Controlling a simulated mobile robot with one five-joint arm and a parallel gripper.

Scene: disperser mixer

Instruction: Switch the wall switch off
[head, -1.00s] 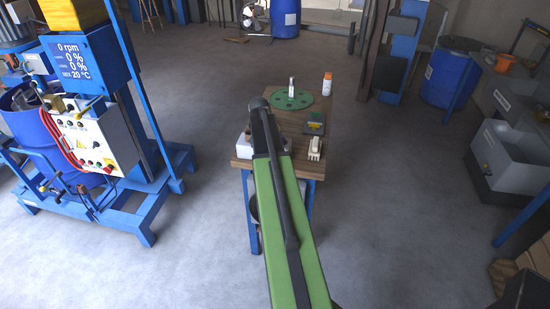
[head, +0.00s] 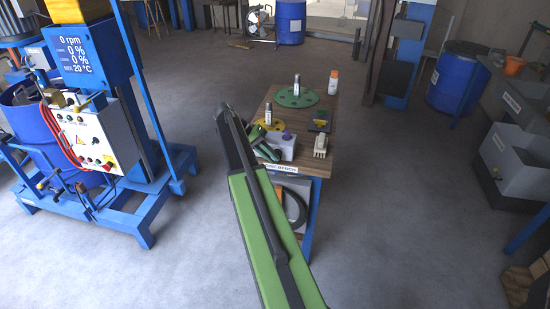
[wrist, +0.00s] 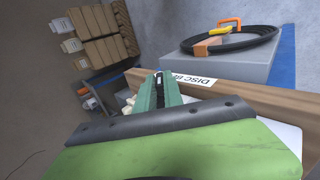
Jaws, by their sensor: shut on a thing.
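I cannot make out a wall switch in either view. My gripper (head: 263,154) is at the front left of the wooden disc bench (head: 318,167), close to a pale box with a purple knob (head: 283,145). In the wrist view its teal fingers (wrist: 160,88) are close together near the bench's labelled front edge. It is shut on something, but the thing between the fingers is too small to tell. My arm hides part of the bench's left side.
Blue drums stand behind. Floor between mixer and bench is clear.

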